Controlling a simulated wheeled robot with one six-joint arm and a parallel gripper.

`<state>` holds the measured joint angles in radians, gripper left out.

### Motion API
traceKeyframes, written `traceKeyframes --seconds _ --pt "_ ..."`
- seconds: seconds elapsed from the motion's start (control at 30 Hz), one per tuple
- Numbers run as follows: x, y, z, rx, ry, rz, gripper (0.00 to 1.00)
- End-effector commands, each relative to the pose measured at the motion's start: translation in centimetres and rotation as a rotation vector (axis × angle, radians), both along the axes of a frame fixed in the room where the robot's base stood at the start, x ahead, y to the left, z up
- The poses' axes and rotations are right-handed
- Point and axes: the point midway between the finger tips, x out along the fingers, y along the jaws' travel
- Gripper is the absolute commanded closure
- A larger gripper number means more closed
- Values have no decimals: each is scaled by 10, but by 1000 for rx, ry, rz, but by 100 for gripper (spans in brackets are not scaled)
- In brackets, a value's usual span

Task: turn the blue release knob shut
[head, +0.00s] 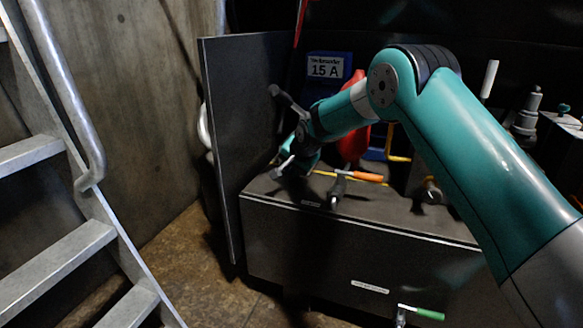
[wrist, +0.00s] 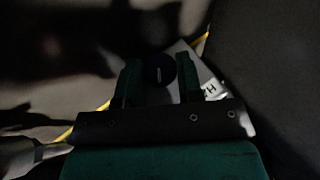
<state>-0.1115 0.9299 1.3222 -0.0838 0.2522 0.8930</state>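In the wrist view, a small round dark knob (wrist: 160,72) with a pale line on its face sits between the two finger tips of my gripper (wrist: 159,76). It looks near black in the shade, with only a hint of blue. The fingers are apart, one on each side of it, and thin gaps seem to show; contact cannot be told. A pale label plate (wrist: 205,88) with dark letters lies behind the right finger. In the head view my gripper (head: 287,168) is low over the left end of the dark bench, and the knob is hidden there.
The dark bench (head: 360,245) carries a grey lever (head: 338,188) and an orange-handled lever (head: 362,176) right of my gripper. A dark upright panel (head: 228,130) stands close on the left. A green handle (head: 428,313) juts from the front. Metal stairs (head: 60,260) are at left.

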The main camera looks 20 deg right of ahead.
Motion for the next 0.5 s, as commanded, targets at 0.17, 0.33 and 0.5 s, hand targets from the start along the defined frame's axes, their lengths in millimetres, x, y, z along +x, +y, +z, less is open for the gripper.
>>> traceKeyframes --seconds 0.17,0.33,0.5 --pt "0 0 2 -13 10 0 90" --pt "1 2 8 -81 59 1 90" --pt "2 3 6 -167 121 1 90"
